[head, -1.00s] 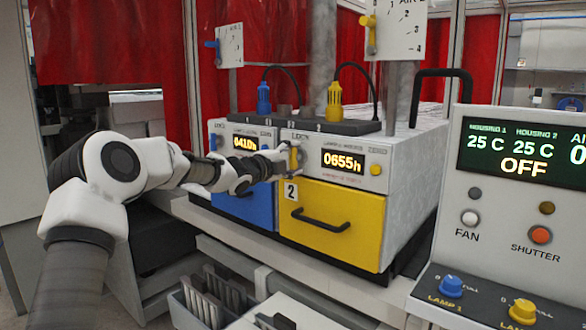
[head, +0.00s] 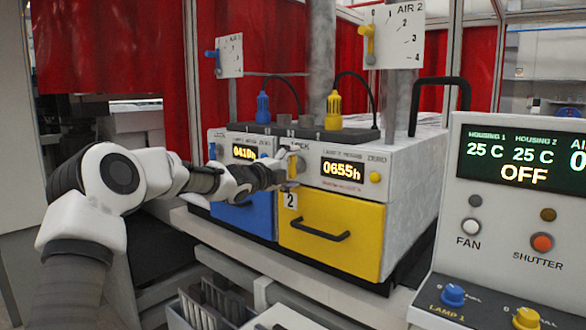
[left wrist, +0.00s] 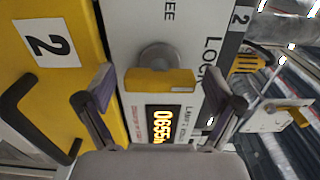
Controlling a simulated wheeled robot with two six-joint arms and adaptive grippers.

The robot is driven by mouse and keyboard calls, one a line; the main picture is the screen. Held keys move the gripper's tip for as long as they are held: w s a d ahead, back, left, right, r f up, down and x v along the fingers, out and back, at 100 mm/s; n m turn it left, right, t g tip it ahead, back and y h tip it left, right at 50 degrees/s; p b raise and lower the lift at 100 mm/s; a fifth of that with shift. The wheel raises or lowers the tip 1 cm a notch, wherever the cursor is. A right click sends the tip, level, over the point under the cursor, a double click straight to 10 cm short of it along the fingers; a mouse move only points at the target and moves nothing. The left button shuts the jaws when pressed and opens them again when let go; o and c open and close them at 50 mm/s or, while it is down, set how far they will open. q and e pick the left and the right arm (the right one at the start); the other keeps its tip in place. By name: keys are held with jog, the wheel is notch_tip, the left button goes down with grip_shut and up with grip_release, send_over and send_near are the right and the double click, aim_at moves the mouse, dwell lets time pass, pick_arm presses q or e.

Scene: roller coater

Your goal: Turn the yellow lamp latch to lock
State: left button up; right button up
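The yellow lamp latch (head: 292,167) is a short bar on a round grey knob, on the front of the yellow lamp 2 housing, left of its 0655h display. In the head view the bar stands about upright, just below the word LOCK. The left wrist view, turned sideways, shows the latch (left wrist: 160,80) with LOCK to its right and letters ending in EE above. My left gripper (head: 284,171) is at the latch. In the left wrist view its fingers (left wrist: 160,92) are open, one on each side of the bar, with gaps. My right gripper is not in view.
The yellow drawer (head: 333,236) with a black handle is below the latch; the blue housing (head: 245,214) is at left, behind my arm. The control console (head: 520,215) stands at right. A bin of grey plates (head: 208,305) is low in front.

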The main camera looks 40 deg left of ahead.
pick_arm(q)
jog(key=shift+s, duration=0.1)
jog(key=s, duration=0.7)
jog(key=shift+a, duration=0.35)
jog(key=shift+s, duration=0.2)
